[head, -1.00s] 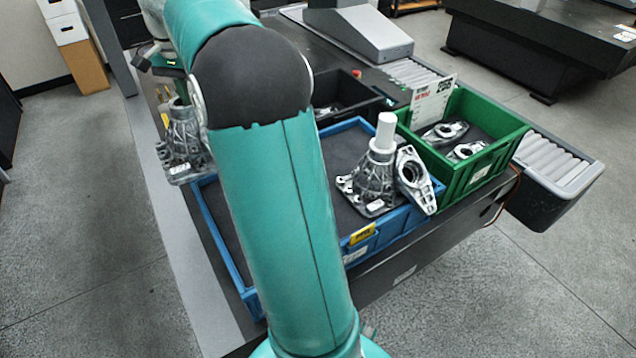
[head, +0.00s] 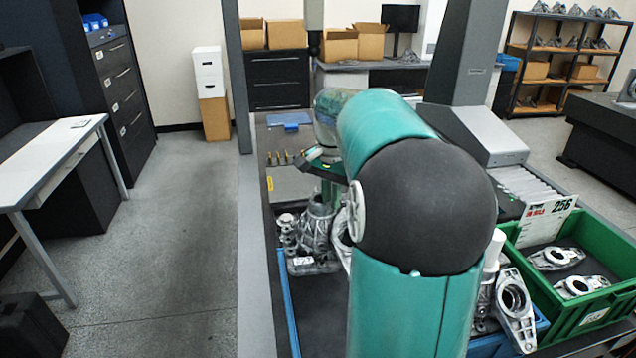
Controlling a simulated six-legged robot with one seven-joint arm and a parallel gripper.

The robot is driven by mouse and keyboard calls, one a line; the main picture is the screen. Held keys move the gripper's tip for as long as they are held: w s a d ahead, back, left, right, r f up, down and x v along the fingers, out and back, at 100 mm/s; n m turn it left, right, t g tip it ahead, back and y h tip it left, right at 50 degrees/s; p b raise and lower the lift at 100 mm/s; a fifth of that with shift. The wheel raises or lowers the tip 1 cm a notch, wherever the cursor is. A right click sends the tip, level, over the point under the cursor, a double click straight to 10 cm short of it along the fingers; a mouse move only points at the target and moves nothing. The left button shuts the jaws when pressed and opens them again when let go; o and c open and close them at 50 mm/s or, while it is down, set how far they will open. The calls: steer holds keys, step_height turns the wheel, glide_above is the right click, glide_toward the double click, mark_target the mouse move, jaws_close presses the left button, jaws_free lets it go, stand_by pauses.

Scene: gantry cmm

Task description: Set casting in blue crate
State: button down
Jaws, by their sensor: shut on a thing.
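My gripper (head: 324,186) is shut on the upper part of a grey metal casting (head: 314,228) and holds it upright. The casting has a conical, ribbed body and a wide flange with a small label. It shows over the far left part of the blue crate (head: 287,305); I cannot tell how high it is above the crate's dark floor. My arm hides much of the crate. Another casting (head: 484,305) with a white cylinder on top stands in the crate's right part, largely hidden by my arm. A flat bracket (head: 515,308) leans beside it at the rim.
A green crate (head: 570,318) with several brackets and a sign card (head: 543,220) stands at the right. A grey machine column (head: 462,60) rises behind my arm. A white-topped bench (head: 48,155) is at the left, with open floor (head: 185,250) between.

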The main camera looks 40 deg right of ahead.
steer(key=s+f, duration=0.3)
steer(key=s+d+f, duration=0.1)
steer(key=s+f, duration=0.1)
steer(key=shift+s+f, duration=0.15)
steer(key=shift+s, duration=0.05)
steer(key=shift+s+d+f, duration=0.1)
steer(key=shift+s+f, duration=0.05)
steer(key=shift+f, duration=0.85)
steer(key=shift+s+f, duration=0.15)
steer(key=shift+f, duration=0.95)
steer(key=c, duration=1.5)
jaws_free()
steer(key=shift+f, duration=0.1)
step_height(320, 180, up, 12)
steer(key=s+a+f+n+t, duration=0.1)
steer(key=s+a+n, duration=0.3)
steer(key=a, duration=1.1)
steer(key=s+a+f+n+t, duration=0.2)
steer(key=s+a+n+t, duration=0.2)
steer(key=a+n, duration=0.6)
steer(key=a, duration=0.6)
steer(key=shift+f+n+t, duration=0.15)
steer(key=shift+n+t, duration=0.15)
steer(key=shift+n, duration=0.1)
